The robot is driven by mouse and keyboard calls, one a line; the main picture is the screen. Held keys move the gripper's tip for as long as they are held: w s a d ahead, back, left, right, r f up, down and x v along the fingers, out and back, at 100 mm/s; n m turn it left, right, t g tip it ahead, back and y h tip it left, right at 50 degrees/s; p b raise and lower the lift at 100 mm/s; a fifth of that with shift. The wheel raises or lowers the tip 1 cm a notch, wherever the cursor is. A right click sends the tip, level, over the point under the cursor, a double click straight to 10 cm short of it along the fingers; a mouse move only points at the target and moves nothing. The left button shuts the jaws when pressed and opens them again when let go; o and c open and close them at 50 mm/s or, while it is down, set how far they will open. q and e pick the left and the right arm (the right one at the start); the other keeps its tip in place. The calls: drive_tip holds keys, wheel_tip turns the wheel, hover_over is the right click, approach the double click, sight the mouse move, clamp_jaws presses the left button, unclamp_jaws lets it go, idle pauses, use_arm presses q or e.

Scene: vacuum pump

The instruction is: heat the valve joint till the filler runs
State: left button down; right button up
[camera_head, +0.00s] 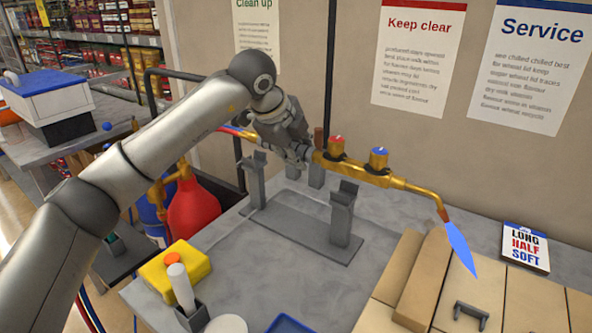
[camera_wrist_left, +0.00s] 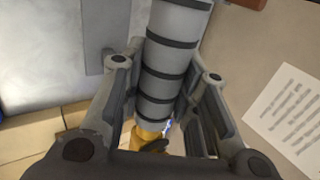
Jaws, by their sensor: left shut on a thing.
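A brass torch (camera_head: 370,175) with a red knob and a blue knob is in my left gripper (camera_head: 310,155). Its tip points right and down, and a blue flame (camera_head: 461,249) burns from it above the tan bricks. The gripper is shut around the torch's grey ribbed handle, which shows in the left wrist view (camera_wrist_left: 168,65) between the fingers (camera_wrist_left: 160,115). The torch is above the grey two-post stand (camera_head: 300,236). I cannot make out a valve joint or filler in either view. My right gripper is not in view.
Tan bricks (camera_head: 425,275) lie at the lower right, with a small grey bracket (camera_head: 471,313) on them. A red cylinder (camera_head: 195,210) stands beyond the bench's left edge.

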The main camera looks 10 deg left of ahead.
sight(331, 170)
use_arm(q)
drive_tip(key=s+d+p, duration=0.2)
drive_tip(key=s+p, duration=0.5)
drive_tip(key=p, duration=0.1)
drive_tip(key=shift+s+d+r+p, duration=0.2)
drive_tip(key=shift+d+r+p, duration=0.1)
drive_tip(key=shift+r+p, duration=0.1)
idle(0.5)
